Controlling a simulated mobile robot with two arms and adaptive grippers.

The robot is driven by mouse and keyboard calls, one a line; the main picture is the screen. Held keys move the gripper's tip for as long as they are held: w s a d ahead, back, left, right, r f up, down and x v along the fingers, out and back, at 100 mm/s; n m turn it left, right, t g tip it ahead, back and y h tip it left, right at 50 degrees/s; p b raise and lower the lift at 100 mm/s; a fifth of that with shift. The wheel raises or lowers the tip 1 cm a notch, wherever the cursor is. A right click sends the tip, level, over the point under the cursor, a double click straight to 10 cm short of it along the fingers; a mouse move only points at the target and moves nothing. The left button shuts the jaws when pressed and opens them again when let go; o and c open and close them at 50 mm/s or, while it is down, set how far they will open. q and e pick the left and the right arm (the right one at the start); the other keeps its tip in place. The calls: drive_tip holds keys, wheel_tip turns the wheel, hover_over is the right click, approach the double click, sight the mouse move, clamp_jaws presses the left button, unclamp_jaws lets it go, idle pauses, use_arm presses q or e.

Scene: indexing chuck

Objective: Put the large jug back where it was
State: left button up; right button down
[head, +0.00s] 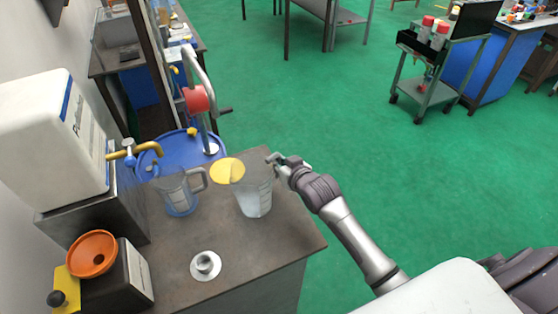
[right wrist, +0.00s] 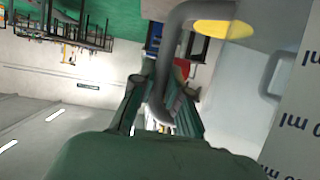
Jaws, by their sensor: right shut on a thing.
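The large jug (head: 257,196) is clear, with ml markings, and upright over the right part of the dark bench top (head: 243,233). I cannot tell whether its base touches the bench. A yellow disc (head: 227,170) shows at its upper left. My right gripper (head: 277,161) is shut on the jug's handle, at the jug's right side. In the right wrist view the grey handle (right wrist: 183,55) passes between the fingers, and the jug's marked wall (right wrist: 297,115) is at the right. A smaller clear jug (head: 178,196) stands to the left, apart from it. My left gripper is out of view.
A blue drum (head: 180,150) with a red hand pump (head: 196,98) stands behind the bench. A white canister (head: 50,140) with a brass tap is at the left. Green floor lies right.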

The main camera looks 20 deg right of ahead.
drive_tip(key=shift+f, duration=0.2)
drive_tip(key=c, duration=1.2)
unclamp_jaws()
drive_tip(key=shift+o, duration=0.2)
drive_tip(key=shift+s+r, duration=0.1)
drive_tip(key=b+v, duration=0.1)
drive_tip(key=v, duration=1.1)
drive_tip(key=shift+b, duration=0.35)
